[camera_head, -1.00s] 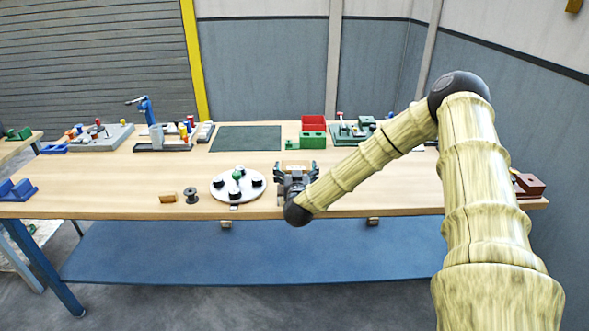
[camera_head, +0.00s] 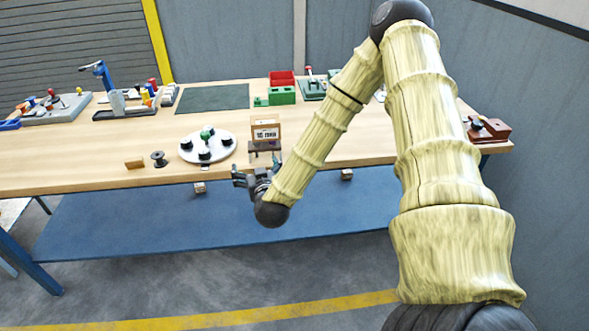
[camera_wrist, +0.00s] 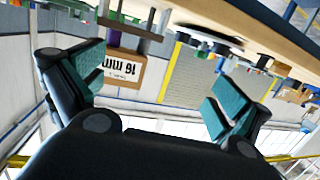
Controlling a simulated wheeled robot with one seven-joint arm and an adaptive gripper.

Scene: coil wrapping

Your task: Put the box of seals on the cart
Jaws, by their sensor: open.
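My gripper (camera_head: 257,174) is open and empty at the front edge of the workbench, just in front of a brown board labelled 16 mm (camera_head: 266,131) on a dark stand. In the wrist view the open fingers (camera_wrist: 155,80) have nothing between them, and the labelled board (camera_wrist: 122,68) appears upside down beyond the left finger. No box clearly marked as seals shows; I cannot tell which thing is the box of seals. I see no cart in either current view.
Floor (camera_head: 200,275) in front is clear.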

